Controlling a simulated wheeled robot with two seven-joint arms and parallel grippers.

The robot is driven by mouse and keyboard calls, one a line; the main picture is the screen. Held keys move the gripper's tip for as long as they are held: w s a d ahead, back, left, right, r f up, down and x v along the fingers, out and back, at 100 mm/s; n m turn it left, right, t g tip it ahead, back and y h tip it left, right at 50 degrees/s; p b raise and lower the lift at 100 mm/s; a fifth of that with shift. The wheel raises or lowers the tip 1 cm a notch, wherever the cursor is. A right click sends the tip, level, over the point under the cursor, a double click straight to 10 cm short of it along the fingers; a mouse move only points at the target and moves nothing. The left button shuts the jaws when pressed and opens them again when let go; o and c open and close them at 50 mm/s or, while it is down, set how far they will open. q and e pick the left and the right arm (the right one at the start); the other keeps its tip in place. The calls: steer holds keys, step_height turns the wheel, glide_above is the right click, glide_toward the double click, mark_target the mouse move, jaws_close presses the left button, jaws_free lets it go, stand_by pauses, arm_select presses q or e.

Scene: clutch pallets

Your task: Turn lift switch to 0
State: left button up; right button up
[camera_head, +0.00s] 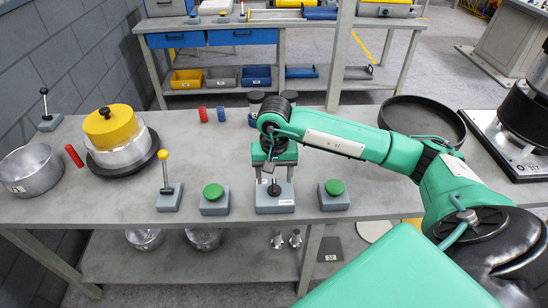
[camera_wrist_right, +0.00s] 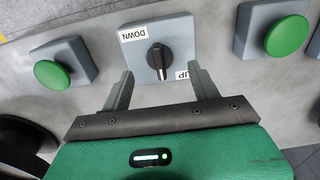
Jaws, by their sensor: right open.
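The lift switch is a black rotary knob (camera_wrist_right: 160,58) on a grey box (camera_wrist_right: 178,32). White labels read DOWN at its upper left and UP at its lower right in the wrist view. The knob's long axis runs roughly up and down in that picture; its exact setting is hard to tell. In the head view the switch box (camera_head: 275,199) stands near the table's front edge, partly under my right gripper (camera_head: 273,178). My right gripper is open, its fingers (camera_wrist_right: 160,72) apart on either side of the knob, with nothing held. My left gripper is out of view.
Green push buttons flank the switch on the left (camera_head: 213,192) and right (camera_head: 334,188). A yellow-tipped lever (camera_head: 164,174) stands further left. A pot with a yellow part (camera_head: 108,125) is at the left, a dark round pan (camera_head: 422,118) at the right.

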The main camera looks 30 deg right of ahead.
mark_target(274, 185)
step_height(274, 185, down, 3)
steer(key=shift+f, duration=0.1)
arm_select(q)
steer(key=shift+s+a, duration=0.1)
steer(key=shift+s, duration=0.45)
arm_select(e)
steer(key=shift+f, duration=0.3)
steer(key=shift+c, duration=0.4)
steer(key=c, duration=1)
steer(key=m, duration=0.5)
steer(key=shift+m, duration=0.4)
steer(key=m, duration=0.5)
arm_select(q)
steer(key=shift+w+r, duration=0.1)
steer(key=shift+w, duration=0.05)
arm_select(e)
steer(key=o, duration=1.1)
